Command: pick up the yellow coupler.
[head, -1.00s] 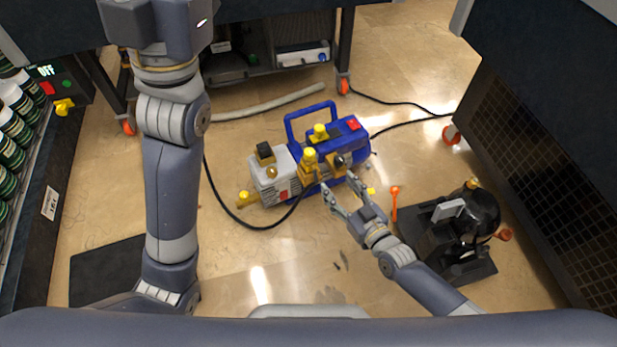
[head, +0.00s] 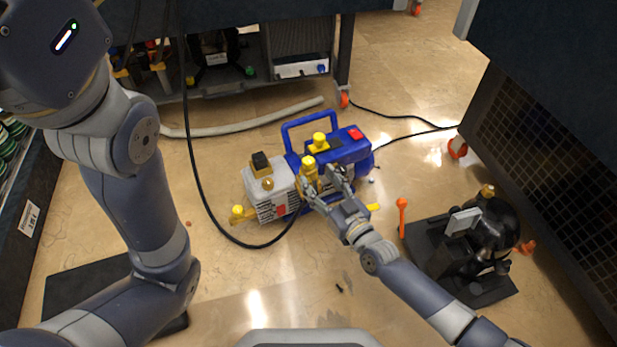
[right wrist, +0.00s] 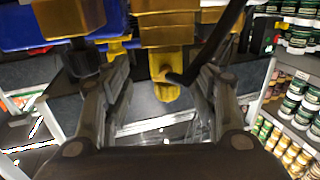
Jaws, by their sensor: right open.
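A vacuum pump (head: 342,150) with a white front and a blue body stands on the floor in the head view. It carries several yellow fittings. The one I take for the yellow coupler (head: 309,165) stands upright on its near side. In the right wrist view a yellow fitting (right wrist: 168,62) shows beyond and between the fingers, against a gold block (right wrist: 166,18). My right gripper (head: 324,182) is open close to this fitting, its fingers either side of it. Contact cannot be told. My left arm shows at the left, but its gripper is out of view.
A black hose (head: 200,170) curves around the pump's left side. A pale hose (head: 245,126) lies behind it. A black machine (head: 487,233) and an orange tool (head: 402,216) are at the right. A dark mat (head: 82,298) lies at the lower left.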

